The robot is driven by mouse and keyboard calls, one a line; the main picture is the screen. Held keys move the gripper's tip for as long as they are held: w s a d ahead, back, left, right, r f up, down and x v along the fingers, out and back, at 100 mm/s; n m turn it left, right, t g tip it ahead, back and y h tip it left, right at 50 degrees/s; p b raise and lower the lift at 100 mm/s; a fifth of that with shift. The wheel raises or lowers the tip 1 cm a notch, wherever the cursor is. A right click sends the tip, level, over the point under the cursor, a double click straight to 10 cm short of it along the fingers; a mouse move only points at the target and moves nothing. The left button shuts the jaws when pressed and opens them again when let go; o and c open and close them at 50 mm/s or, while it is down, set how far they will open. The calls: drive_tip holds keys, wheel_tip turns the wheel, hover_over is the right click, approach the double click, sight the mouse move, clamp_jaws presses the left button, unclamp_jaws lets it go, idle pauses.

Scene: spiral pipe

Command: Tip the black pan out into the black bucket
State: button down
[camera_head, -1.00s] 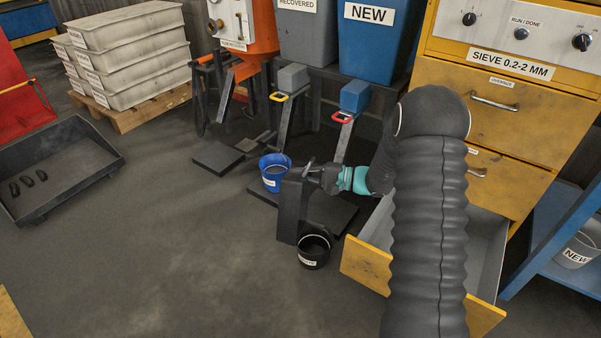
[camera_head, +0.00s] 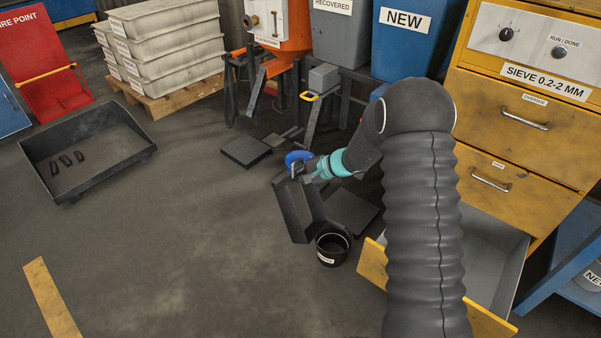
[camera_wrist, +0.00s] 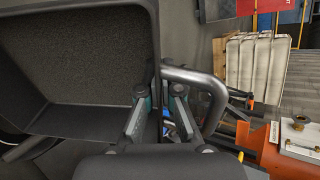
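The black pan (camera_head: 293,212) hangs steeply tilted in the head view, its lower edge beside the black bucket (camera_head: 325,259) and a little to its left. The bucket stands upright on the floor with a white label. My gripper (camera_head: 303,170) is at the pan's upper end. The pan's dark speckled inside (camera_wrist: 75,45) fills the left; I cannot tell whether that is loose material. A dark curved rim at the far left edge may be the bucket.
A yellow sieve cabinet (camera_head: 520,140) with an open lower drawer (camera_head: 490,255) stands right of the bucket. A black tray (camera_head: 95,160) lies at left.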

drive_tip(key=shift+a, duration=0.1)
drive_tip(key=w+a+f+g+h+p, duration=0.2)
drive_tip(key=a+f+h+p, duration=0.3)
drive_tip(key=a+f+h, duration=0.1)
drive_tip(key=shift+f, duration=0.55)
drive_tip(key=shift+a, duration=0.1)
idle(0.3)
drive_tip(key=w+a+f+g+h+b, duration=0.1)
drive_tip(key=a+f+h, duration=0.2)
drive_tip(key=f+h, duration=0.2)
drive_tip(key=shift+f+g+h, duration=0.15)
drive_tip(key=shift+g+h, duration=0.25)
drive_tip(key=shift+f+b, duration=0.1)
drive_tip(key=shift+b, duration=0.5)
